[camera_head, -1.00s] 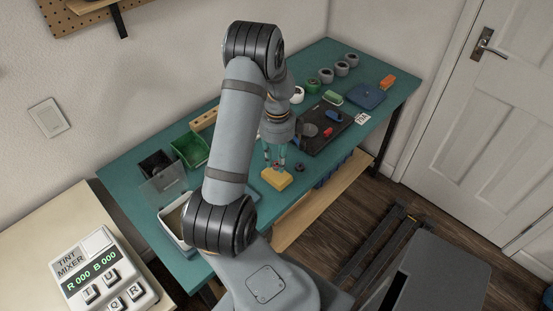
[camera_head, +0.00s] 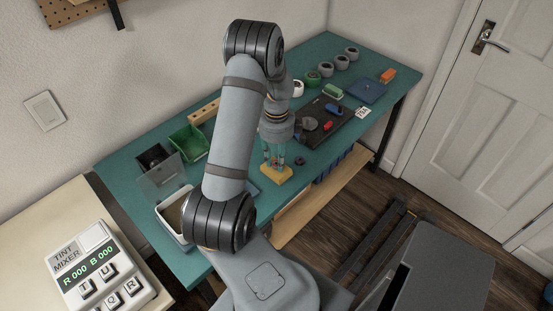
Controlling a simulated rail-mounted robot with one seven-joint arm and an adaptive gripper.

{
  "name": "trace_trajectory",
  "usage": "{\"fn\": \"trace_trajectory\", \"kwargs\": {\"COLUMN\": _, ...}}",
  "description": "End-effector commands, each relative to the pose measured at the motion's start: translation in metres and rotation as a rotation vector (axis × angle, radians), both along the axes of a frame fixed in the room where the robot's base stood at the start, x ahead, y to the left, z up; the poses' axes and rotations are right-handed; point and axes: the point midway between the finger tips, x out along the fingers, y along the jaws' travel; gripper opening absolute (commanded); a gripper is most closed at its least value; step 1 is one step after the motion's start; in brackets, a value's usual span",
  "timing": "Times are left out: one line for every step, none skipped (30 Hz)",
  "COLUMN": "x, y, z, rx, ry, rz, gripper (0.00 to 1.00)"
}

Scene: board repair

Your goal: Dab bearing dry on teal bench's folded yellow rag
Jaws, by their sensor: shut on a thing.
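The folded yellow rag (camera_head: 277,175) lies near the front edge of the teal bench (camera_head: 130,177). My gripper (camera_head: 274,163) points down right over the rag, its fingertips at or just above the rag's top. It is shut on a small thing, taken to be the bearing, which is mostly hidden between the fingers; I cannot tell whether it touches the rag. A small dark round part (camera_head: 300,160) sits on the bench just right of the rag.
A green bin (camera_head: 188,143), a dark bin with a clear front (camera_head: 157,163) and a pale tray (camera_head: 174,216) stand left of my arm. A black mat (camera_head: 338,122) with small tools lies to the right. Several wheel-like rings line the back.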

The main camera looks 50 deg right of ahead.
Motion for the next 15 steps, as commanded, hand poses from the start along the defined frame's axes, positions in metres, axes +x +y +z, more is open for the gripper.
{"fn": "trace_trajectory", "kwargs": {"x": 0.0000, "y": -0.0001, "z": -0.0001, "rx": 0.000, "ry": 0.000, "rz": 0.000, "gripper": 0.06}}
{"fn": "trace_trajectory", "kwargs": {"x": 0.0000, "y": -0.0001, "z": -0.0002, "rx": 0.000, "ry": 0.000, "rz": 0.000, "gripper": 0.06}}
{"fn": "trace_trajectory", "kwargs": {"x": 0.0000, "y": -0.0001, "z": -0.0004, "rx": 0.000, "ry": 0.000, "rz": 0.000, "gripper": 0.06}}
{"fn": "trace_trajectory", "kwargs": {"x": 0.0000, "y": -0.0001, "z": -0.0006, "rx": 0.000, "ry": 0.000, "rz": 0.000, "gripper": 0.06}}
{"fn": "trace_trajectory", "kwargs": {"x": 0.0000, "y": -0.0001, "z": -0.0009, "rx": 0.000, "ry": 0.000, "rz": 0.000, "gripper": 0.06}}
{"fn": "trace_trajectory", "kwargs": {"x": 0.0000, "y": -0.0001, "z": -0.0013, "rx": 0.000, "ry": 0.000, "rz": 0.000, "gripper": 0.06}}
{"fn": "trace_trajectory", "kwargs": {"x": 0.0000, "y": -0.0001, "z": -0.0017, "rx": 0.000, "ry": 0.000, "rz": 0.000, "gripper": 0.06}}
{"fn": "trace_trajectory", "kwargs": {"x": 0.0000, "y": -0.0001, "z": -0.0020, "rx": 0.000, "ry": 0.000, "rz": 0.000, "gripper": 0.06}}
{"fn": "trace_trajectory", "kwargs": {"x": 0.0000, "y": -0.0001, "z": -0.0025, "rx": 0.000, "ry": 0.000, "rz": 0.000, "gripper": 0.06}}
{"fn": "trace_trajectory", "kwargs": {"x": 0.0000, "y": -0.0001, "z": -0.0028, "rx": 0.000, "ry": 0.000, "rz": 0.000, "gripper": 0.06}}
{"fn": "trace_trajectory", "kwargs": {"x": 0.0000, "y": -0.0001, "z": -0.0032, "rx": 0.000, "ry": 0.000, "rz": 0.000, "gripper": 0.06}}
{"fn": "trace_trajectory", "kwargs": {"x": 0.0000, "y": -0.0001, "z": -0.0036, "rx": 0.000, "ry": 0.000, "rz": 0.000, "gripper": 0.06}}
{"fn": "trace_trajectory", "kwargs": {"x": 0.0000, "y": -0.0001, "z": -0.0039, "rx": 0.000, "ry": 0.000, "rz": 0.000, "gripper": 0.06}}
{"fn": "trace_trajectory", "kwargs": {"x": 0.0001, "y": -0.0001, "z": -0.0042, "rx": 0.000, "ry": 0.000, "rz": 0.000, "gripper": 0.06}}
{"fn": "trace_trajectory", "kwargs": {"x": 0.0001, "y": -0.0001, "z": -0.0047, "rx": 0.000, "ry": 0.000, "rz": 0.000, "gripper": 0.06}}
